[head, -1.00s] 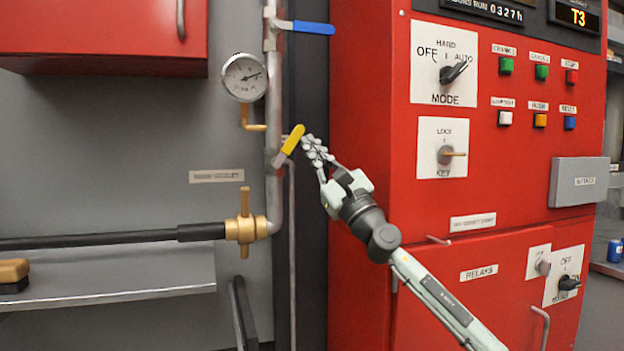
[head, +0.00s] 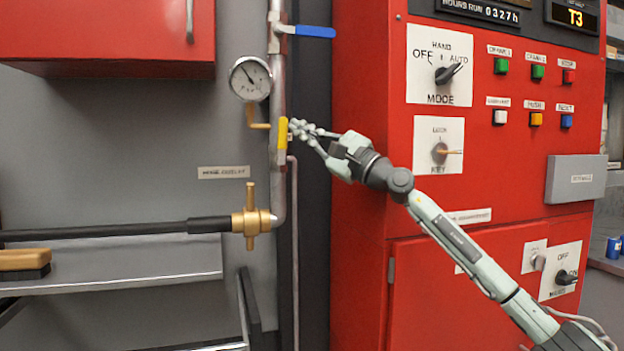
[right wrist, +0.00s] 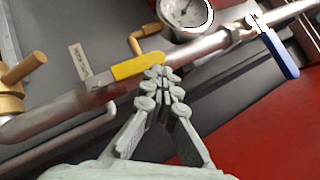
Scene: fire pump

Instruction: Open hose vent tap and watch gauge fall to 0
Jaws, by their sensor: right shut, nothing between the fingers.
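The yellow tap lever (head: 282,133) is on the vertical grey pipe (head: 277,190), below the gauge. In the head view it stands nearly upright, in line with the pipe. It also shows in the right wrist view (right wrist: 137,67). The round white gauge (head: 250,78) has its needle pointing to the upper left; its figures are too small to read. My right gripper (head: 296,130) is shut and empty, its fingertips close beside the yellow lever; I cannot tell whether they touch. My left gripper is not in view.
A blue lever (head: 315,31) sits higher on the pipe. A brass valve (head: 251,216) joins the black hose (head: 120,234) to the pipe below. The red control cabinet (head: 360,180) stands close on the right. A brush (head: 24,263) lies on the shelf at the left.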

